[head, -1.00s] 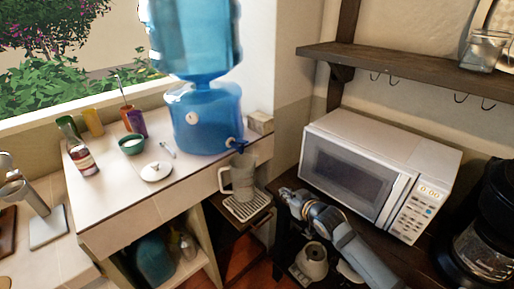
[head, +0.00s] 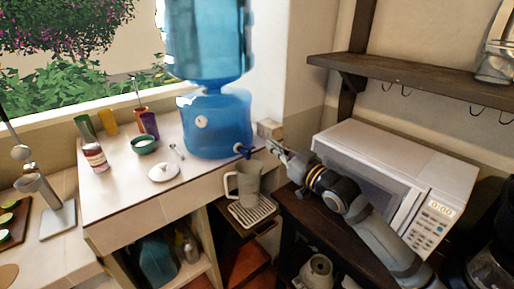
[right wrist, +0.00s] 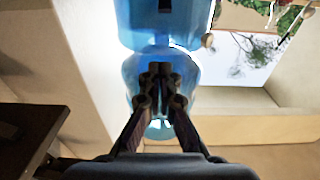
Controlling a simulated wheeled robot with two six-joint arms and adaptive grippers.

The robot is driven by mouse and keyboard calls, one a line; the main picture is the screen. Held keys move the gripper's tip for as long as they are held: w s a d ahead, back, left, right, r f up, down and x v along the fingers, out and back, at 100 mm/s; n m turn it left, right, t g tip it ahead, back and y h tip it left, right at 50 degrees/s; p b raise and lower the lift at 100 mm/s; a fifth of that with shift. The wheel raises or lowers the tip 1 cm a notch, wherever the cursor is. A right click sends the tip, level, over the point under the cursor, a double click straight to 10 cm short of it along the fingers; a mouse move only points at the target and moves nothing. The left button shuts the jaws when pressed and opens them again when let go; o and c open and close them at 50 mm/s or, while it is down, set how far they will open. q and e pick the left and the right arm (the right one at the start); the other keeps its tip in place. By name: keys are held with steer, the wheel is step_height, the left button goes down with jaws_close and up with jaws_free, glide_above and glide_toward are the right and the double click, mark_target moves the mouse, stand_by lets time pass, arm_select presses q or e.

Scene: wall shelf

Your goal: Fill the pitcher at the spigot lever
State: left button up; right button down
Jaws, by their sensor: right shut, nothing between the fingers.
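The spigot lever (head: 240,149) is dark blue, at the lower front of the blue water dispenser (head: 215,125), which also shows in the right wrist view (right wrist: 133,72). My right gripper (head: 272,147) is shut and empty, just right of the spigot. In the right wrist view its fingertips (right wrist: 160,70) are together in front of the dispenser and hide the spigot. I cannot tell whether they touch the lever. My left gripper is not in view.
A white microwave (head: 395,180) stands to the right, under a wooden shelf (head: 420,80). A small box (head: 269,129) sits beside the dispenser.

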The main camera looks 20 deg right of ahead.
steer(key=p, duration=0.1)
glide_above(249, 147)
steer(key=v, duration=0.3)
steer(key=r, duration=0.1)
steer(key=f, duration=0.4)
steer(key=shift+d+f+p, duration=0.1)
steer(key=shift+d+p, duration=0.15)
steer(key=shift+p, duration=0.1)
